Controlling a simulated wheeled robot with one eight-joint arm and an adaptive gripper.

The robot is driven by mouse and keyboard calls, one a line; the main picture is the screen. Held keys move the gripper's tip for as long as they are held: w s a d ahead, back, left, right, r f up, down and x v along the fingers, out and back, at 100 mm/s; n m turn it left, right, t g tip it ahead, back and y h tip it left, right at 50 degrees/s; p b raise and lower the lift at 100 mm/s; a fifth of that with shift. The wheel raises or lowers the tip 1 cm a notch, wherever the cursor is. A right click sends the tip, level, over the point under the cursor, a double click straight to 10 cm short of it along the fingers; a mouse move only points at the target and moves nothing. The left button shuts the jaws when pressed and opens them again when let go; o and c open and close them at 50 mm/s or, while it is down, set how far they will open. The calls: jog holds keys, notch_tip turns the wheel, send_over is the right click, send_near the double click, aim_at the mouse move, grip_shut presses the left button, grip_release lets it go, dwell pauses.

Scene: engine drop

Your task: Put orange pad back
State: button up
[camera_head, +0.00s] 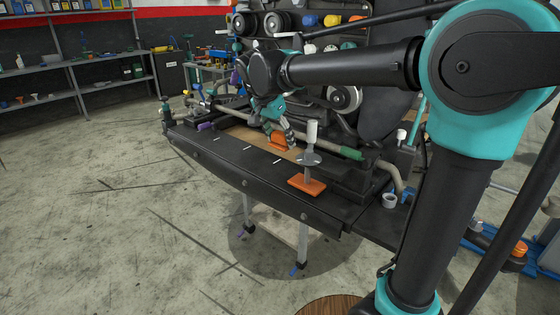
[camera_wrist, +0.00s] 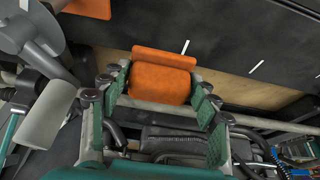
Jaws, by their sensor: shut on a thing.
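An orange pad (camera_wrist: 160,84) with a raised lip sits between the two green fingers of my gripper (camera_wrist: 160,76) in the wrist view. My gripper is shut on it. In the head view my gripper (camera_head: 274,127) reaches down over the dark bench, with the orange pad (camera_head: 278,141) at its tips, over or on a tan strip. I cannot tell whether the pad touches the strip. A second orange block (camera_head: 307,186) lies nearer the bench's front edge, under a grey stand with a white top.
The grey stand (camera_head: 310,158) rises close to the right of my gripper; its white part (camera_wrist: 42,113) shows at left in the wrist view. A bar with a green end (camera_head: 350,152) and engine parts lie behind. The bench's left front (camera_head: 215,153) is clear.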

aim_at(283, 168)
jog(key=shift+f, duration=4)
jog(key=shift+f, duration=0.2)
jog(key=o, duration=1.1)
jog(key=shift+o, duration=0.2)
